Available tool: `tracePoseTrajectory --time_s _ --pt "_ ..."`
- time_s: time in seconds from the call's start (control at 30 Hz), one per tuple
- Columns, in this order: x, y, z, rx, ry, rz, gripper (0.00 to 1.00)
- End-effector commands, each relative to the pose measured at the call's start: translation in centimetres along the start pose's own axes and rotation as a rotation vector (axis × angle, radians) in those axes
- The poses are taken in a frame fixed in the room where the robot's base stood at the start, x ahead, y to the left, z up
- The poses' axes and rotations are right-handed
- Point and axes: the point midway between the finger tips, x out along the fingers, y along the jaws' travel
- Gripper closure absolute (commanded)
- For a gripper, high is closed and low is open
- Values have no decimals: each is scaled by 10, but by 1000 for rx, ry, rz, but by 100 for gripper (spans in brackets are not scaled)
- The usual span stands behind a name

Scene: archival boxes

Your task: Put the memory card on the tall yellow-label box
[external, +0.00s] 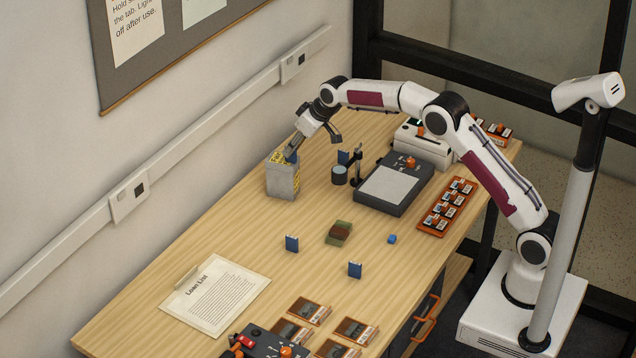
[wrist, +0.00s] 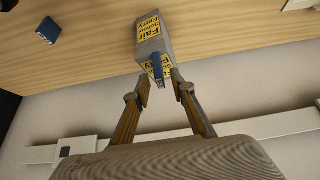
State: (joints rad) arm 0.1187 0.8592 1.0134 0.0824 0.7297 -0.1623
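The tall grey box (external: 283,184) with yellow labels stands at the back left of the table, near the wall. In the wrist view, the box (wrist: 153,32) shows yellow labels on its side and top. A flat blue piece, apparently the memory card (wrist: 158,67), is upright at the box's top; whether it fully rests there is unclear. My gripper (external: 313,146) is over the box, its fingers spread. In the wrist view, my gripper (wrist: 161,82) has its fingertips apart on either side of the blue piece, with gaps visible.
A grey-topped device (external: 391,186) and an orange card tray (external: 447,207) lie to the right. A paper list (external: 214,294) lies at the front left. The wall is close behind.

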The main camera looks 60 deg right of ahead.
Motion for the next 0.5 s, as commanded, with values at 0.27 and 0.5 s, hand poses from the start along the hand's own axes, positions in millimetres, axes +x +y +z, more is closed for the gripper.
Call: tracePoseTrajectory --time_s 0.27,0.5 --pt "-33 0 -1 0 2 0 76" --pt "-62 0 0 0 1 0 76"
